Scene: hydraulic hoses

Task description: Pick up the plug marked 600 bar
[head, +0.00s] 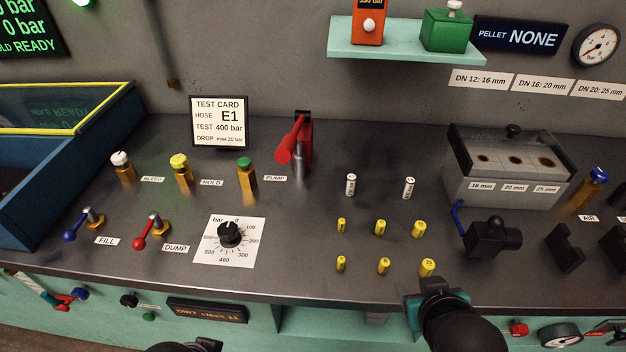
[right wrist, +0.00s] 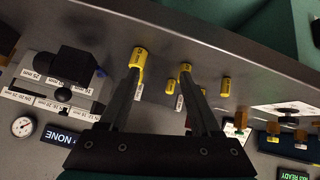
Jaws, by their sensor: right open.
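Several small yellow plugs stand in two rows on the dark bench, among them a front right plug (head: 428,267), a front middle plug (head: 383,266) and a front left plug (head: 341,263). Their markings are too small to read, so I cannot tell which is 600 bar. My right gripper (head: 436,288) is open and empty, just in front of the front right plug. In the right wrist view its fingers (right wrist: 162,72) point towards the front row, with the front right plug (right wrist: 138,58) by the left fingertip and another yellow plug (right wrist: 185,68) by the right. Only a dark part of my left gripper (head: 190,347) shows.
Two white plugs (head: 350,184) stand behind the yellow ones. A black clamp with a blue lever (head: 488,237) and a grey block (head: 505,185) are at right. A pressure dial (head: 229,236) and a red lever (head: 289,142) are at left. The bench front edge is close.

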